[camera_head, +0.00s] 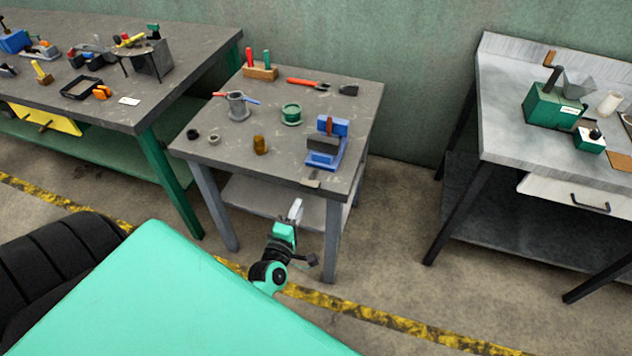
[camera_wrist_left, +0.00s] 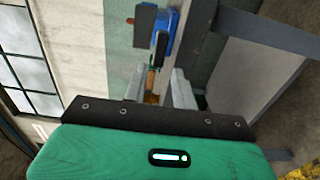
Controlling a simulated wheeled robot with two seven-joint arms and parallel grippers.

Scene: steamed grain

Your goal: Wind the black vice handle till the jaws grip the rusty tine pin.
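The blue vice (camera_head: 322,159) stands near the right front of the middle bench, and its blue body also shows in the left wrist view (camera_wrist_left: 168,32). A rusty-brown upright piece, seemingly the tine pin (camera_head: 329,127), shows at its jaws; I cannot tell whether they touch it. My right gripper is not in view.
Other benches stand left and right. Floor is open between the middle and right benches.

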